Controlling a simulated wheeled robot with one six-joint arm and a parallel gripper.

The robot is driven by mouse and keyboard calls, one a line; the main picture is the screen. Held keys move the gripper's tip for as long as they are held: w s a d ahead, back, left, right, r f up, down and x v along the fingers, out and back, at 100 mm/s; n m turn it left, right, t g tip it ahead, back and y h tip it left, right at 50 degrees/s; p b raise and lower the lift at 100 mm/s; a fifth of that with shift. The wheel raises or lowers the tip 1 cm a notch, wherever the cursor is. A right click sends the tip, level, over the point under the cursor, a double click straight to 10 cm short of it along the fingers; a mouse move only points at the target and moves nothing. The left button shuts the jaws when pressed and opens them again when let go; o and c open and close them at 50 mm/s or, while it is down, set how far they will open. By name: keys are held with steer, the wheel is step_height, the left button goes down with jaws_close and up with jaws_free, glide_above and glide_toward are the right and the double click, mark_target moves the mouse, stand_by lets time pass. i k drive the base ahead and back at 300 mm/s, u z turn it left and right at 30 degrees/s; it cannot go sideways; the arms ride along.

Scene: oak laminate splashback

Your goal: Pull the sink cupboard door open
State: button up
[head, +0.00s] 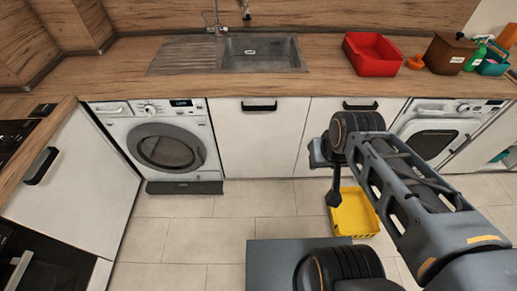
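The sink (285,55) is set in the wooden worktop. Below it is a white cupboard door (255,145) with a black bar handle (259,105) near its top edge. The door looks shut, flush with the fronts beside it. My gripper (330,182) is in front of the cupboards, to the right of and lower in the picture than the handle, apart from it. It is small and dark and partly hidden by my arm, so whether its fingers are open does not show.
A washing machine (168,148) stands left of the sink door. Another white front (318,130) with a black handle (360,105) is to its right, partly behind my arm. A yellow crate (352,218) lies on the tiled floor near my arm. Floor before the sink door is clear.

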mark_target(257, 137)
steer(key=z, duration=1.85)
steer(key=k, duration=0.6)
steer(key=u, duration=1.85)
steer(key=i, duration=0.5)
